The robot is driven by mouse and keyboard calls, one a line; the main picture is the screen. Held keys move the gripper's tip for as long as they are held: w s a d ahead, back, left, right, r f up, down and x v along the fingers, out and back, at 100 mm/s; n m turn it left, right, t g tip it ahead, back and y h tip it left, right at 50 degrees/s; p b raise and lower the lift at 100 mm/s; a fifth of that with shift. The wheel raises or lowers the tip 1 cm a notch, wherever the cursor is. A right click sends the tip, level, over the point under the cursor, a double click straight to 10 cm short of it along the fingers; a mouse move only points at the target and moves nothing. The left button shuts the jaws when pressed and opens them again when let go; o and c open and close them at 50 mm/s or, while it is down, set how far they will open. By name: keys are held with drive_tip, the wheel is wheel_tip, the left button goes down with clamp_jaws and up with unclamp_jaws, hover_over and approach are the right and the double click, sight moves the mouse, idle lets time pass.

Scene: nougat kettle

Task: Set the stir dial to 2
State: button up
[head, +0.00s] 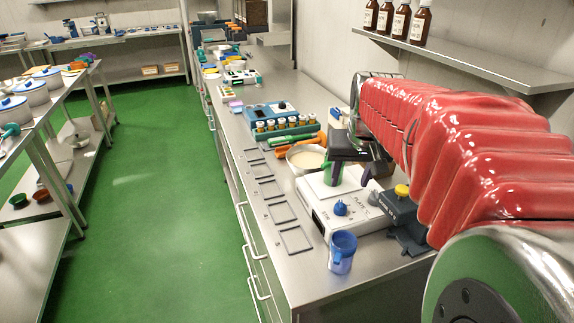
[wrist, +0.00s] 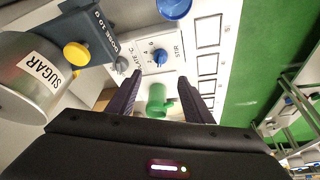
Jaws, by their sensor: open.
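The blue stir dial (wrist: 160,57) sits on a white panel marked STIR, with numbers around it. It also shows in the head view (head: 340,207) on the white plate unit (head: 318,187). My gripper (wrist: 160,77) is open and empty, with its two dark fingers apart and pointing towards the dial. The dial lies just beyond the fingertips, roughly between them, and no contact shows. A green part (wrist: 157,98) is visible between the fingers. The dial's exact setting is too small to read.
A dosing unit with a yellow knob (wrist: 76,55) and a sugar can (wrist: 35,75) stand beside the panel. A blue cup (head: 342,252) stands at the plate unit's front. A pan (head: 306,157) is behind it. Empty square frames (head: 280,212) line the counter's left side.

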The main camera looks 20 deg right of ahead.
sight(341, 204)
drive_tip(key=x, duration=1.3)
drive_tip(key=shift+f, duration=0.45)
drive_tip(key=shift+c, duration=0.7)
drive_tip(key=c, duration=0.9)
